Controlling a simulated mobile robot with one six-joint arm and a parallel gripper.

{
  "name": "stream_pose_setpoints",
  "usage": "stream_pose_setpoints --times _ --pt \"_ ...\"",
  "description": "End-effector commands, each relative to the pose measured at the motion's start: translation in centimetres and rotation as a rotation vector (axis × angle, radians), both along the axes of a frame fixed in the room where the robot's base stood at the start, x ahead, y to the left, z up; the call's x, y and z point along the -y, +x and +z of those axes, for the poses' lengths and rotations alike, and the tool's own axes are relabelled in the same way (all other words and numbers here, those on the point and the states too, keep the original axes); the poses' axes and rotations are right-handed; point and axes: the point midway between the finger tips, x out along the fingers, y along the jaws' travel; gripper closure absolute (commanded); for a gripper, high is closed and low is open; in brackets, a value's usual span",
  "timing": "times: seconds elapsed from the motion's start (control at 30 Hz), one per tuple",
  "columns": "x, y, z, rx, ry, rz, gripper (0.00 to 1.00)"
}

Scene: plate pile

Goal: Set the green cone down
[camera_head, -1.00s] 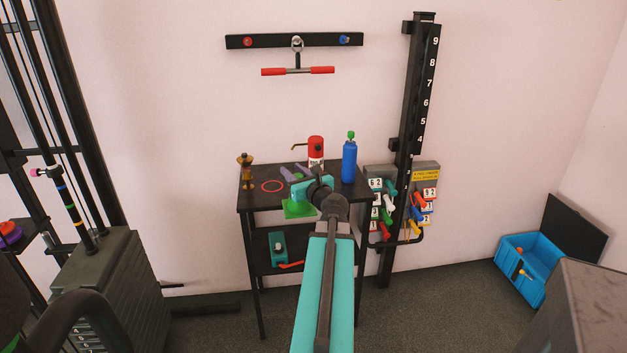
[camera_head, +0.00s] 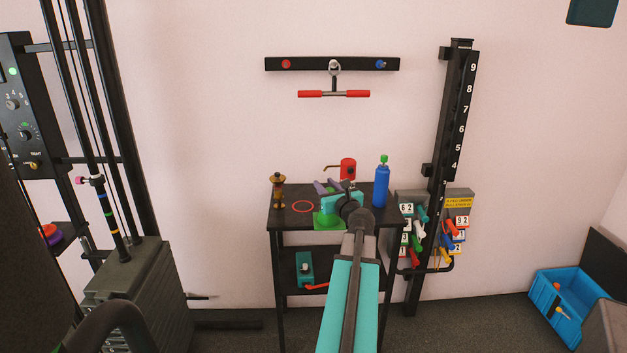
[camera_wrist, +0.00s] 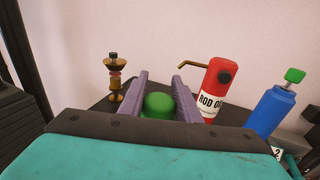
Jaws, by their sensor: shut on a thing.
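The green cone (camera_wrist: 159,104) is between the two purple fingers of my gripper (camera_wrist: 161,80) in the wrist view, where only its rounded top shows. In the head view, my gripper (camera_head: 333,187) is over the black table (camera_head: 283,216). A flat green part (camera_head: 327,223) shows below my teal wrist near the table's front edge, apparently the cone's base. I cannot tell whether it touches the tabletop. A red ring mark (camera_head: 302,207) lies on the tabletop, left of the green part.
A red rod oil bottle (camera_wrist: 219,88) and a blue bottle (camera_head: 381,187) stand on the table's right side. A brass-coloured item (camera_head: 278,190) stands at its left. A teal item (camera_head: 304,268) is on the lower shelf. A black post (camera_head: 446,135) rises right of the table.

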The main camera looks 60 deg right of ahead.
Motion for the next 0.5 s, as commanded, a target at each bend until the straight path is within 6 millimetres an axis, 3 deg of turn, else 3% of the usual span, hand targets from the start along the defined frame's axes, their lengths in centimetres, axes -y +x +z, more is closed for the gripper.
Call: stream_pose_setpoints --times 0.5 --pt "4.0 5.2 0.1 0.001 -0.001 0.000 1.00"
